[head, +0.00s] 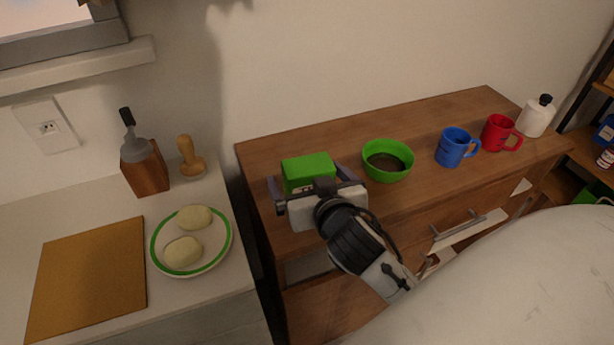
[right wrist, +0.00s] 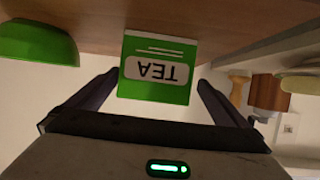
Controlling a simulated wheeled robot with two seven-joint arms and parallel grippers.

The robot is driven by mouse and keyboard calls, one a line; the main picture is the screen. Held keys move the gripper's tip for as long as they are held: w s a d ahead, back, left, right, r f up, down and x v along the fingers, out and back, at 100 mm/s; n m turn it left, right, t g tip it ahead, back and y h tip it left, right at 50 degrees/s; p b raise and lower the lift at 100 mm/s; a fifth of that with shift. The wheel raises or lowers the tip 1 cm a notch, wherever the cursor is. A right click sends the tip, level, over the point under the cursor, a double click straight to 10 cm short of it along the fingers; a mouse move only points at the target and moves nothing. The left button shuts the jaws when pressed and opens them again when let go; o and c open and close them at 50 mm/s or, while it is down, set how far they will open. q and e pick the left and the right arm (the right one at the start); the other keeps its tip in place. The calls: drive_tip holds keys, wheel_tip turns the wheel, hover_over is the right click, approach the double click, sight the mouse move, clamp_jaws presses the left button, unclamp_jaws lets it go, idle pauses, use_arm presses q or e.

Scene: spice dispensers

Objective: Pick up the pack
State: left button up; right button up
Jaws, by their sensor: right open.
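The pack is a green box (head: 308,168) on the left part of the wooden dresser top. In the right wrist view the green pack (right wrist: 157,92) carries a pale label reading TEA, seen upside down. My right gripper (head: 306,186) is open, with one finger on each side of the pack in the head view. In the right wrist view its fingers (right wrist: 155,88) flank the pack, with a gap on each side. The lower front of the pack is hidden by the gripper in the head view. My left gripper is not in view.
A green bowl (head: 388,160) with dark contents stands close to the right of the gripper. A blue mug (head: 453,147), a red mug (head: 497,133) and a white bottle (head: 536,117) stand further right. A plate (head: 157,252) and cutting board (head: 88,280) lie on the left counter.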

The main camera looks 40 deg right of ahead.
drive_tip(key=x, duration=0.2)
drive_tip(key=d+x, duration=0.1)
drive_tip(key=x, duration=0.1)
drive_tip(key=shift+w+r+p, duration=0.15)
drive_tip(key=shift+w+p, duration=0.05)
drive_tip(key=shift+p, duration=0.2)
drive_tip(key=shift+w+d+f, duration=0.1)
drive_tip(key=shift+w+f, duration=0.1)
drive_tip(key=shift+w, duration=0.2)
drive_tip(key=c, duration=1.3)
